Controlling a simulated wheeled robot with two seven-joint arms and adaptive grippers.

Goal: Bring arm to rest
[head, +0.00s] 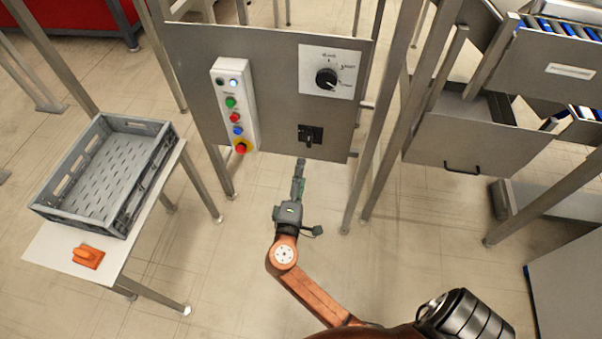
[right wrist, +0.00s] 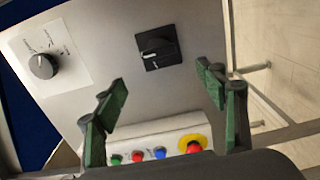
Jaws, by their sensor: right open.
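My right gripper (head: 299,168) is just below and in front of the grey control panel (head: 275,110) in the head view, its arm coming up from the bottom right. In the right wrist view its green fingers (right wrist: 164,82) are spread apart with nothing between them. The black rotary switch (right wrist: 157,48) lies beyond the fingertips, apart from them; it also shows low on the panel in the head view (head: 311,135). My left gripper is not in view.
The panel carries a white dial plate (head: 330,72) and a white button box (head: 235,105). A grey crate (head: 62,217) and an orange object (head: 88,256) rest on a white table at left. Metal posts flank the panel; a drawer cabinet (head: 470,140) stands at right.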

